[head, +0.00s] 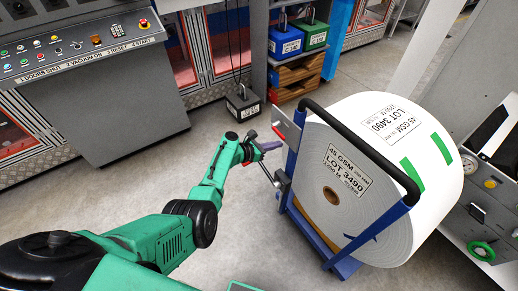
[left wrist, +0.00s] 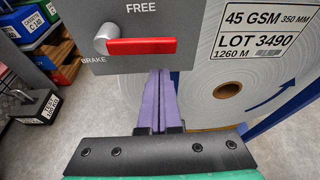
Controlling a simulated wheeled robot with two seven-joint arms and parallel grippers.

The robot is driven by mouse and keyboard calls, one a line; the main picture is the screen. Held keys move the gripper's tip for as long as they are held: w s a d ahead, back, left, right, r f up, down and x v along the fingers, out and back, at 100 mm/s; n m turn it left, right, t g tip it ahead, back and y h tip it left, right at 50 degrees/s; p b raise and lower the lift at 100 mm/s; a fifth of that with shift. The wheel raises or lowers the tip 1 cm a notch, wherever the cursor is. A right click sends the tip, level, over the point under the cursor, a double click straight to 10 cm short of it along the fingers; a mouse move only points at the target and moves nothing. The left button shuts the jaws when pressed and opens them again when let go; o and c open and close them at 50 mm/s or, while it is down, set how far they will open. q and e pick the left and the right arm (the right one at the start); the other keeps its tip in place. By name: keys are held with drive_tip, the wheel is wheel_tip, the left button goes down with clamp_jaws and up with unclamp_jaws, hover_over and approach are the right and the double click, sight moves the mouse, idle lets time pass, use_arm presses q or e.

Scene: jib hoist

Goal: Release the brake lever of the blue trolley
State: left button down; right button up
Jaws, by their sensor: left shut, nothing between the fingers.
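The blue trolley (head: 343,266) stands right of centre in the head view and carries a large white paper roll (head: 345,180). In the left wrist view a grey plate (left wrist: 200,20) reads FREE at the top and BRAKE at the lower left. On it is the brake lever with a red handle (left wrist: 140,46); the handle lies level, with a grey knob at its left end. The lever shows small in the head view (head: 278,132). My left gripper (head: 271,146) is shut and empty. Its purple fingers (left wrist: 162,75) are just below the handle; contact cannot be told.
A control console (head: 85,60) stands at the upper left. A hanging weight (head: 242,103) is behind my left gripper. Shelves with blue, green and wooden boxes (head: 298,75) are at the back. A grey machine (head: 490,150) is close on the right. The floor left of the trolley is clear.

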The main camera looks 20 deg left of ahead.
use_arm(q)
drive_tip(key=f+p+v, duration=0.1)
drive_tip(key=p+v, duration=0.3)
drive_tip(key=v, duration=0.5)
drive_tip(key=shift+s+a, duration=0.3)
drive_tip(key=shift+a, duration=0.15)
use_arm(e)
drive_tip(key=r, duration=0.1)
drive_tip(key=a+r, duration=0.1)
drive_tip(key=shift+w+a+r, duration=0.1)
drive_tip(key=shift+w+r, duration=0.1)
drive_tip(key=shift+r, duration=0.2)
use_arm(q)
drive_tip(key=shift+s+d+f, duration=0.1)
drive_tip(key=shift+s, duration=0.05)
